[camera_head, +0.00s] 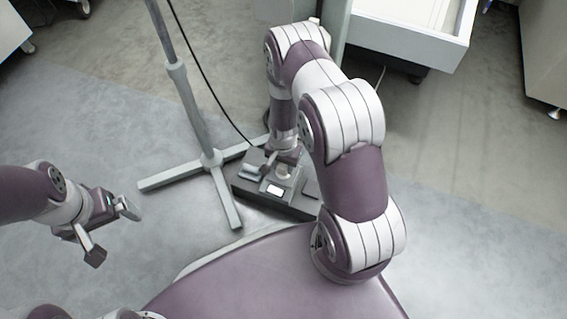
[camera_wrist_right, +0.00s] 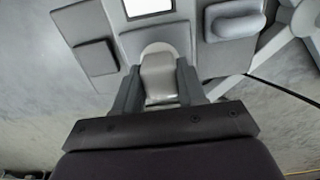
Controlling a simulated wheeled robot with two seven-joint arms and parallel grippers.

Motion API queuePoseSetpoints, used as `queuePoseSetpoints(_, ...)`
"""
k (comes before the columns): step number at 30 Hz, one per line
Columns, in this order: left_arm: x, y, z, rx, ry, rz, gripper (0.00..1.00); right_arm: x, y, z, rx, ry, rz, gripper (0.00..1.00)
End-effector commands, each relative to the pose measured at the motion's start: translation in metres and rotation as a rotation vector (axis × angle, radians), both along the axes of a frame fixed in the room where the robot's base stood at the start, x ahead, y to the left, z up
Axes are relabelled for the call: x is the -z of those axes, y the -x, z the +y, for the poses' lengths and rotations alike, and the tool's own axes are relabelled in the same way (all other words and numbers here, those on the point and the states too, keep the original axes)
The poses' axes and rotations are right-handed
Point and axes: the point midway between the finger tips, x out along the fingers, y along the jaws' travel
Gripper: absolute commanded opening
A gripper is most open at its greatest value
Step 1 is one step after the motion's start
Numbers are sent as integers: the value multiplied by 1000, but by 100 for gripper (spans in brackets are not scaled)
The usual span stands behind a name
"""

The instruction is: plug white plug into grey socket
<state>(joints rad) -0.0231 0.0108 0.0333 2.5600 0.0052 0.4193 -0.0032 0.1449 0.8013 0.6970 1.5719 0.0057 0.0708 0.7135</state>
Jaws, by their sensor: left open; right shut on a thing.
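My right gripper (camera_head: 280,168) reaches down to a dark grey box low near the floor. In the right wrist view its two fingers (camera_wrist_right: 160,88) are shut on a pale, round-topped piece (camera_wrist_right: 160,68), which looks like the white plug. The piece is close against the grey box (camera_wrist_right: 95,57), whose face bears several raised grey parts. I cannot tell which part is the grey socket, or whether the plug is in it; the fingers and box hide its far end. My left gripper (camera_head: 111,232) is open and empty at the left, well away from the box.
The box has a bright white panel (camera_head: 275,189) and a light grey raised part (camera_wrist_right: 238,18). A grey stand (camera_head: 192,110) with spread feet is close behind left. A black cable (camera_head: 208,82) hangs to the box. An open white drawer (camera_head: 415,42) is at the back right.

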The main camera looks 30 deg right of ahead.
Motion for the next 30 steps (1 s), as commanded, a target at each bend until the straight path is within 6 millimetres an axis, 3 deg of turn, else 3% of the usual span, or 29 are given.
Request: queuePoseSetpoints(30,0,0,0,0,0,0,100,7,0,0,0,0,0,14)
